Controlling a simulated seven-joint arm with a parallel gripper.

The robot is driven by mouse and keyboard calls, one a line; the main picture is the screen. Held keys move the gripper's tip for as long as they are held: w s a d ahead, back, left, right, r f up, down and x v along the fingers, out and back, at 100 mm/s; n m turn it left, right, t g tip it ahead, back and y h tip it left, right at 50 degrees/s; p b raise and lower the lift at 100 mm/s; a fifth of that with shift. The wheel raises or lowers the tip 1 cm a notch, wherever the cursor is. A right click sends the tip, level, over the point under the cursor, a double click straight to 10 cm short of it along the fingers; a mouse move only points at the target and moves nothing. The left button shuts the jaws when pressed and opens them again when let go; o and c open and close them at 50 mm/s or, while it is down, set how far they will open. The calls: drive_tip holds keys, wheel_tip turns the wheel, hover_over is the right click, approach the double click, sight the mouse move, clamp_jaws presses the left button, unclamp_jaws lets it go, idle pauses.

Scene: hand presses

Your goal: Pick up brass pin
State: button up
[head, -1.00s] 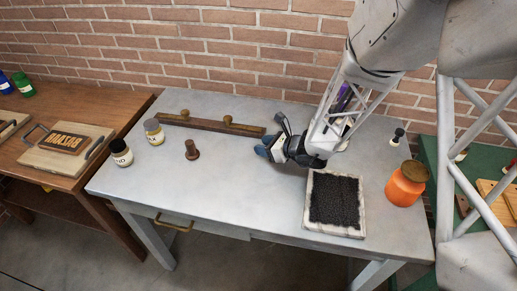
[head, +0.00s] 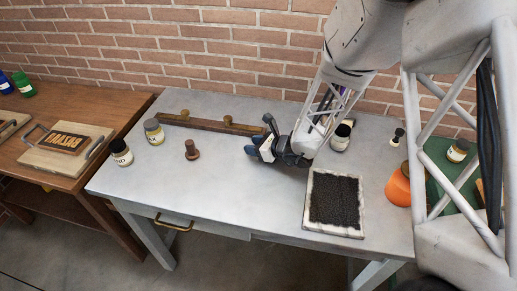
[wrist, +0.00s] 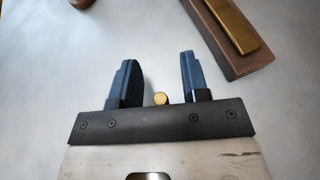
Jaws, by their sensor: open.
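A small round brass piece, which looks like the brass pin (wrist: 160,98), shows in the wrist view between the bases of my fingers, close to the palm edge. Only its round gold end shows; the palm may hide the rest. My gripper (wrist: 157,60) is open, with a dark blue finger on either side of the pin and nothing clamped. In the head view my gripper (head: 259,137) is low over the middle of the grey table (head: 225,205). I cannot make out the pin in that view; my gripper and arm may cover it.
A brown bar with brass knobs (head: 190,123) lies behind my gripper, its end close to the right finger. A brown knob (head: 192,150) and two jars (head: 153,132) stand left. A black-padded tray (head: 335,200) is front right. The table's front left is clear.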

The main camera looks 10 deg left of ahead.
clamp_jaws()
drive_tip(key=shift+r, duration=0.1)
idle(0.4)
drive_tip(key=shift+r, duration=0.7)
wheel_tip(320, 180, up, 2)
drive_tip(key=s+d, duration=0.2)
drive_tip(key=s, duration=0.2)
drive_tip(key=s+d+r, duration=0.1)
drive_tip(key=s+d, duration=0.2)
drive_tip(key=s, duration=0.2)
drive_tip(key=s+d, duration=0.3)
drive_tip(key=s, duration=0.2)
drive_tip(key=shift+r, duration=0.2)
